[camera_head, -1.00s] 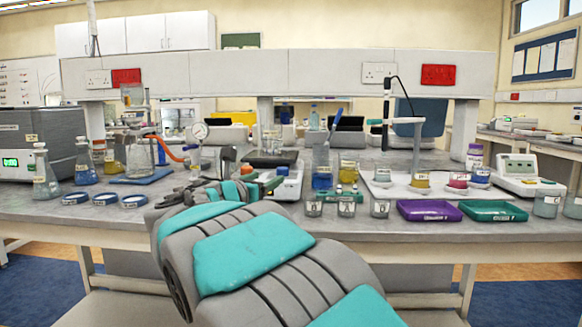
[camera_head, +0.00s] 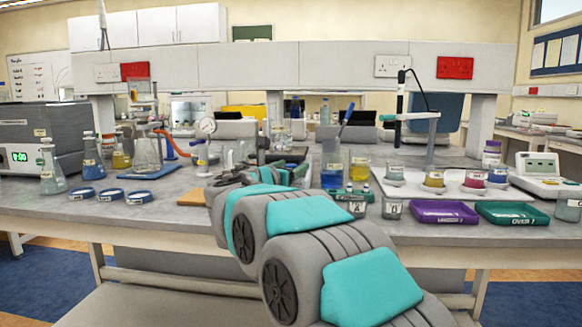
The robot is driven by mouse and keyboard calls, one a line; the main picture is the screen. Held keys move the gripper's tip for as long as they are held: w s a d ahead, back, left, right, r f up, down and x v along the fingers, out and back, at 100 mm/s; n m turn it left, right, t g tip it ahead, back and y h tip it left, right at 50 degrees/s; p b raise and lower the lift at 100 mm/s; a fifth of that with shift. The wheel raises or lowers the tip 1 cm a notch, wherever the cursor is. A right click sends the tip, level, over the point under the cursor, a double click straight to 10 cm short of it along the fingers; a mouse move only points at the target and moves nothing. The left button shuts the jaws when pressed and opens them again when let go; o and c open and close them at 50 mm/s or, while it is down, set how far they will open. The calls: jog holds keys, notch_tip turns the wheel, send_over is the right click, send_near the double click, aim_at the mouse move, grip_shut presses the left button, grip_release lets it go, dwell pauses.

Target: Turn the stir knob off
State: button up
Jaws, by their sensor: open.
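My gripper (camera_head: 262,150) is small and dark at the far end of my grey and teal arm, over the middle of the bench. Its fingers are hard to make out, but it looks open and empty. It appears close in front of a low stirrer unit (camera_head: 300,172), which shows a pale body and a dark top with glassware at its back. My wrist and forearm cover most of the unit's front. The stir knob is hidden or too small to tell, so I cannot tell its setting or whether the gripper touches it.
A blue-filled beaker (camera_head: 331,166) and small labelled beakers stand just right of my arm. A purple tray (camera_head: 443,212) and a green tray (camera_head: 512,214) lie further right. A flask on a blue-based stand (camera_head: 150,173) and blue-rimmed dishes (camera_head: 110,195) are left.

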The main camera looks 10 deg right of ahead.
grip_shut()
dwell(0.6)
